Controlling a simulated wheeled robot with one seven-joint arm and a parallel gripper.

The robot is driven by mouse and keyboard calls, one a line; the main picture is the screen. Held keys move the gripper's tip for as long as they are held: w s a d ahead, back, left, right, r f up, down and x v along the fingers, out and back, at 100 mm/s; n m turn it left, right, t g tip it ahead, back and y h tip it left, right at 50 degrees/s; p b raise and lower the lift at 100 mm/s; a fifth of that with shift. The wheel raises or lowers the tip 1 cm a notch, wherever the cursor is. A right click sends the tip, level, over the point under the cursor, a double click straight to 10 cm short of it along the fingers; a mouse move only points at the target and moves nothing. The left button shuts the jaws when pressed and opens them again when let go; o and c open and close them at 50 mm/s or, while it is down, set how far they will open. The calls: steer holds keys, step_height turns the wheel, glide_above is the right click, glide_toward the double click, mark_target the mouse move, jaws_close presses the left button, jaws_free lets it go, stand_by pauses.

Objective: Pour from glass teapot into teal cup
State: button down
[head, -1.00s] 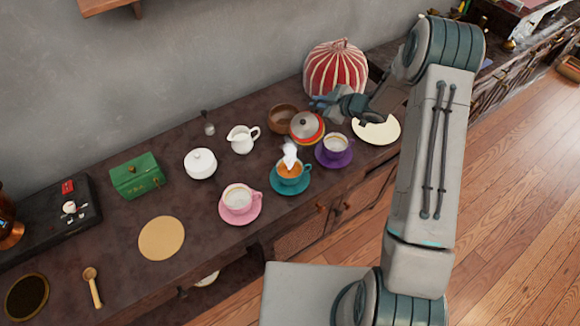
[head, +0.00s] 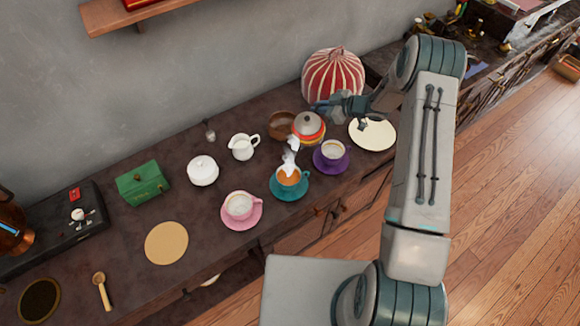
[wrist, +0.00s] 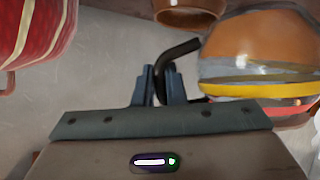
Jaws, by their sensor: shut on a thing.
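The glass teapot (head: 308,129) has a grey lid, an orange body and red and yellow bands. It is held behind the teal cup, close to the purple cup. My gripper (head: 325,106) is shut on its dark handle. In the wrist view my gripper (wrist: 161,75) pinches the dark handle (wrist: 178,51), and the teapot (wrist: 255,58) is at the right. The teal cup (head: 302,180) stands on a teal saucer (head: 290,196) and holds orange liquid. White steam rises between cup and teapot and hides the spout. I cannot see a stream.
A purple cup (head: 333,151) stands right of the teal cup and a pink cup (head: 240,206) left of it. A brown bowl (head: 281,126) and a striped tea cosy (head: 333,76) are behind.

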steer(key=shift+w+f, duration=0.15)
steer(key=shift+w, duration=0.1)
steer(key=shift+w+d+f+m+g, duration=0.2)
steer(key=shift+w+f+m+g, duration=0.45)
steer(key=shift+f, duration=0.3)
steer(key=shift+r+y, duration=0.1)
steer(key=shift+y, duration=0.2)
